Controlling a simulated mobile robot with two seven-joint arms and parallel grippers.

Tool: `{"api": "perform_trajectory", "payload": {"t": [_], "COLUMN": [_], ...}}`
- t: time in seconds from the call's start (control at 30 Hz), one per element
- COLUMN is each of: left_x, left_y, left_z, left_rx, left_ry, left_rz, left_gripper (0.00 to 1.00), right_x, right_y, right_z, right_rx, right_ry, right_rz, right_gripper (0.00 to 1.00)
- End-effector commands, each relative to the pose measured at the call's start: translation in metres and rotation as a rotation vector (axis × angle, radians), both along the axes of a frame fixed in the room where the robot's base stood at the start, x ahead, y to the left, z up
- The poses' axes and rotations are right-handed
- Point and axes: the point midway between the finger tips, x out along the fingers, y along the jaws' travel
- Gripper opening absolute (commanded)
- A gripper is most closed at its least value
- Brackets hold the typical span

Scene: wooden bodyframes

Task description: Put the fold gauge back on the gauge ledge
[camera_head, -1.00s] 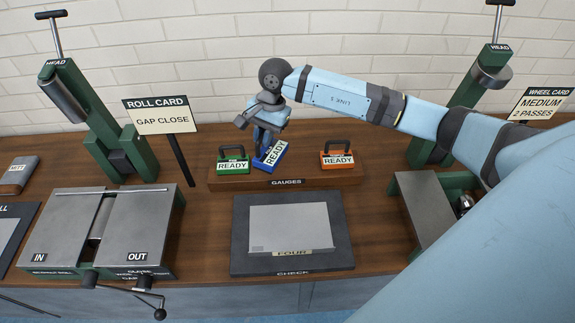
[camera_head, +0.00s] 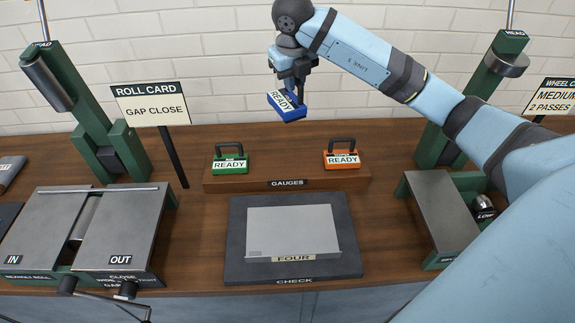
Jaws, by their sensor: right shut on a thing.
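The blue gauge (camera_head: 287,106), with a READY label, hangs tilted in my right gripper (camera_head: 292,82). My right gripper is shut on its handle and holds it above the gauge ledge (camera_head: 235,184), over the gap between the other gauges. The wooden ledge carries a GAUGES label. A green gauge (camera_head: 230,162) stands upright on its left part and an orange gauge (camera_head: 342,159) on its right part, both labelled READY. The middle of the ledge is bare. I cannot tell which gauge is the fold gauge. My left gripper is not in view.
A dark check plate (camera_head: 237,262) with a grey FOUR sheet (camera_head: 290,230) lies in front of the ledge. A roll machine (camera_head: 125,230) and ROLL CARD sign (camera_head: 150,104) stand left. A green-framed machine (camera_head: 443,210) stands right. A brick wall is behind.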

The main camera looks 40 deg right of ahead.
Motion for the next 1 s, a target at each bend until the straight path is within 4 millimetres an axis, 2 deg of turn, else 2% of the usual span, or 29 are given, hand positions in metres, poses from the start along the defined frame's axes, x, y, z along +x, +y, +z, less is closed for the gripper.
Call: {"api": "perform_trajectory", "payload": {"t": [0.17,0.4,0.53,0.63,0.87,1.0], "left_x": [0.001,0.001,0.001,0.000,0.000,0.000], "left_y": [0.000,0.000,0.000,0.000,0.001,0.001], "left_z": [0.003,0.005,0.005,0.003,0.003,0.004], "left_rx": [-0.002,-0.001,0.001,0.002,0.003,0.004], "left_ry": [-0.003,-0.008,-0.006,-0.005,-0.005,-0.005], "left_rz": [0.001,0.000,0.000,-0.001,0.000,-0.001], "left_gripper": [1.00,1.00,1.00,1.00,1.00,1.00], "right_x": [-0.002,-0.001,-0.001,-0.001,-0.001,-0.001], "right_y": [0.000,0.000,0.000,0.000,-0.001,0.000], "right_z": [-0.034,-0.099,-0.129,-0.145,-0.161,-0.182], "right_rx": [0.000,0.002,0.002,0.001,0.001,0.002], "right_ry": [0.008,0.006,0.005,0.003,0.003,0.004], "right_rz": [-0.019,-0.016,-0.016,-0.015,-0.015,-0.015], "right_gripper": [0.00,0.00,0.00,0.00,0.00,0.00]}}
